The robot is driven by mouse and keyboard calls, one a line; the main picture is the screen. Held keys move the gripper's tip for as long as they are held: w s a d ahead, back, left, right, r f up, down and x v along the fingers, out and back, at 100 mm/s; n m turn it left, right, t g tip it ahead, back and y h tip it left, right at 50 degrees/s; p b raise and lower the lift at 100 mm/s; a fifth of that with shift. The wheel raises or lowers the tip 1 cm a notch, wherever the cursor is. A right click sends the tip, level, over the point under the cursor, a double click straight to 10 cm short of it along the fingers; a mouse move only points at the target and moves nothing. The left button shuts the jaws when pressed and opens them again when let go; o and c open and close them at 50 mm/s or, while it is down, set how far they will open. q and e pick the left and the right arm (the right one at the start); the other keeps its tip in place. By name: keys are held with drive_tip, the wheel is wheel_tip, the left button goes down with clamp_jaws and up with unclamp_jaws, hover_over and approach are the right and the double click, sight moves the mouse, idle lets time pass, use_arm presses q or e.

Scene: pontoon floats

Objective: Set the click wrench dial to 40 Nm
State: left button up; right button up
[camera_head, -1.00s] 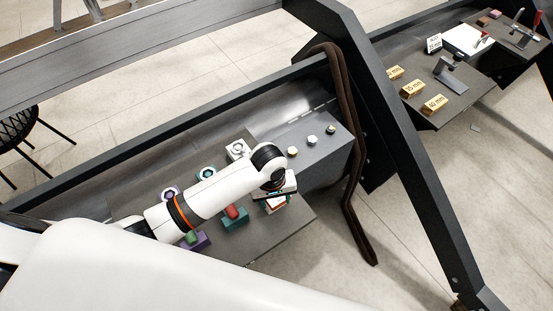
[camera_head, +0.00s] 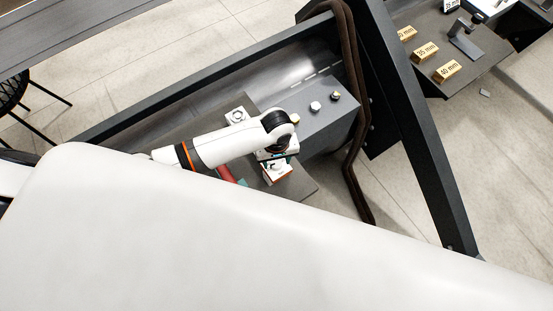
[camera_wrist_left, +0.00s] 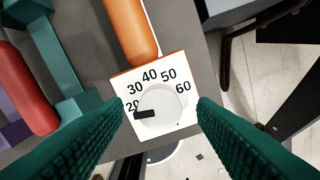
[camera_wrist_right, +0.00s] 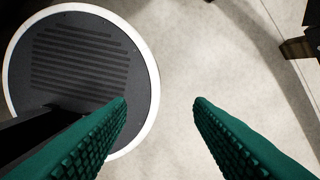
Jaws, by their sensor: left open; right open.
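The click wrench dial (camera_wrist_left: 175,75) is a square white face on an orange body, marked 20 to 60. Its round white knob (camera_wrist_left: 165,104) has a black pointer directed left, close to the 20. An orange handle (camera_wrist_left: 130,30) adjoins the face at the top. My left gripper (camera_wrist_left: 162,98) is open, its green fingers on either side of the knob with gaps showing. In the head view the white block (camera_head: 278,174) lies below my left wrist, and the fingers are mostly hidden. My right gripper (camera_wrist_right: 160,100) is open and empty over the floor.
A teal holder with a red handle (camera_wrist_left: 25,90) is left of the dial. A grey box (camera_head: 325,118) with several knobs stands beyond it. A dark slanted beam (camera_head: 415,130) is to the right. Gold blocks (camera_head: 447,71) sit on a farther table. My white arm covers the foreground.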

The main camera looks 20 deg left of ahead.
use_arm(q)
drive_tip(key=shift+s+f, duration=0.15)
drive_tip(key=shift+f, duration=0.35)
drive_tip(key=c, duration=1)
drive_tip(key=shift+m+p, duration=0.4)
drive_tip(key=shift+r+m+p, duration=0.15)
drive_tip(key=shift+m+p, duration=0.65)
drive_tip(key=shift+m, duration=0.2)
drive_tip(key=m+p, duration=0.2)
drive_tip(key=m, duration=0.2)
drive_tip(key=m+p, duration=0.2)
drive_tip(key=m, duration=0.2)
drive_tip(key=shift+m, duration=0.4)
drive_tip(key=shift+m+p, duration=0.3)
drive_tip(key=shift+m, duration=1.7)
use_arm(e)
wheel_tip(320, 180, up, 7)
drive_tip(key=shift+a, duration=0.35)
use_arm(q)
drive_tip(key=shift+f, duration=0.2)
